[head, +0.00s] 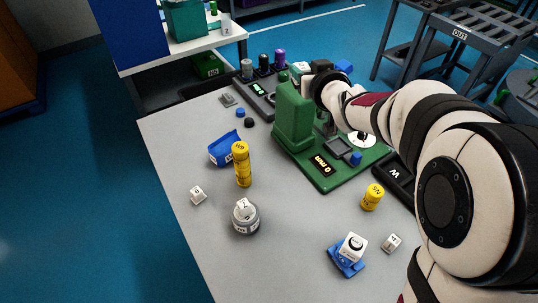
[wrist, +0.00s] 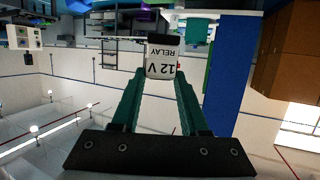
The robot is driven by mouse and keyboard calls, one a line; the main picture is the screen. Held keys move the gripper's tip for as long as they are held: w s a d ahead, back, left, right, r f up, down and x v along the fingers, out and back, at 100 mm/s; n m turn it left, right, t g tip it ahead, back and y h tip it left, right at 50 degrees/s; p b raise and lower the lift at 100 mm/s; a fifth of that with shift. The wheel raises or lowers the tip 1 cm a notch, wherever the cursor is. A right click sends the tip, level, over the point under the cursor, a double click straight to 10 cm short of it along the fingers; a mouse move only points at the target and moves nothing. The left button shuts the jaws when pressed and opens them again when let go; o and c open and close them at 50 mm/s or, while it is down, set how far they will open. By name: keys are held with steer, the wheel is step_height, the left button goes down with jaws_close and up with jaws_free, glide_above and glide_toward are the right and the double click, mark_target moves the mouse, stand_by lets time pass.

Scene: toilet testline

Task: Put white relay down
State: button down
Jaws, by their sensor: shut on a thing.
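The white relay (wrist: 163,62), with a dark end and the words "12 V RELAY" upside down, is between the teal fingertips of my gripper (wrist: 161,77) in the wrist view. My gripper is shut on it and holds it up in the air. In the head view my gripper (head: 301,68) is above the back of the green test fixture (head: 322,172), beside its upright column (head: 293,118). The relay is hard to make out there, partly hidden by my wrist.
The table's left side has bare room.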

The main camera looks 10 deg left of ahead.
steer(key=d+f, duration=0.2)
steer(key=f, duration=0.7)
steer(key=d+f, duration=0.2)
steer(key=f, duration=0.7)
steer(key=a+f, duration=0.2)
steer(key=a, duration=0.2)
steer(key=a+f, duration=0.5)
steer(key=a, duration=0.2)
steer(key=shift+w+a+f, duration=0.15)
steer(key=shift+w+a, duration=0.15)
steer(key=shift+w, duration=0.05)
step_height(320, 180, down, 4)
steer(key=shift+a+f, duration=0.1)
steer(key=shift+a, duration=0.05)
steer(key=shift+f, duration=0.1)
steer(key=shift+c, duration=2.1)
jaws_free()
